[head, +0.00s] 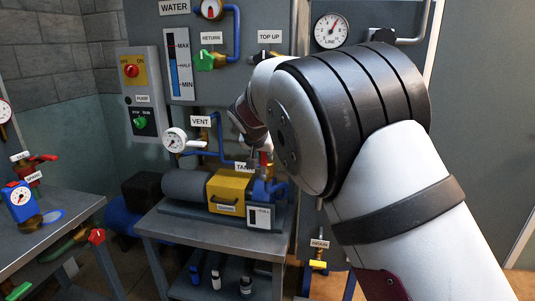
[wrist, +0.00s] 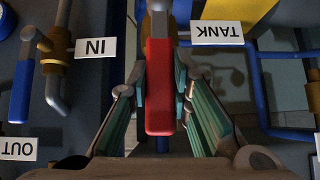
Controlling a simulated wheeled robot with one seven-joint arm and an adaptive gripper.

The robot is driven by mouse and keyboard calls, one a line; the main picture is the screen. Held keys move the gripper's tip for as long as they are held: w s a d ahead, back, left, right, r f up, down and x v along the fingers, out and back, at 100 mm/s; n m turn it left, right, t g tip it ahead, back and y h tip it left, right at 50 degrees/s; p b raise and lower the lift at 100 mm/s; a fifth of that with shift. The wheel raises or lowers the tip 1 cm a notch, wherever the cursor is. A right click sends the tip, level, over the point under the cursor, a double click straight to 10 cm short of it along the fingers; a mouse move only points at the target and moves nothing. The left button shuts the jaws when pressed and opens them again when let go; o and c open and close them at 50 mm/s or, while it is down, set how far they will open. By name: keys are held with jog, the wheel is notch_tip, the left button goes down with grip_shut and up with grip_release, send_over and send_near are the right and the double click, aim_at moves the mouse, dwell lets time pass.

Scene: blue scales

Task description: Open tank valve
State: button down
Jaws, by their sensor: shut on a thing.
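In the wrist view a red lever handle (wrist: 159,112) runs along the middle of the picture, on a valve beside the upside-down TANK label (wrist: 217,32). My gripper (wrist: 160,75) has its teal-padded fingers closed on both sides of this red handle. In the head view the TANK label (head: 245,167) shows just above the yellow pump housing (head: 228,190). The red handle and my fingertips are mostly hidden there behind my own arm.
A blue lever (wrist: 20,90) and the IN label (wrist: 95,48) lie left of the handle in the wrist view. Blue pipes (wrist: 262,90) run to the right. In the head view a white gauge (head: 175,140) by the VENT label stands left of my gripper.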

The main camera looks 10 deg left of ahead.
jog(key=shift+a+f, duration=0.1)
jog(key=shift+a, duration=0.05)
dwell(0.4)
jog(key=c, duration=1.4)
grip_release()
jog(key=shift+w, duration=0.1)
jog(key=shift+c, duration=0.2)
jog(key=v, duration=1.2)
jog(key=shift+a, duration=0.2)
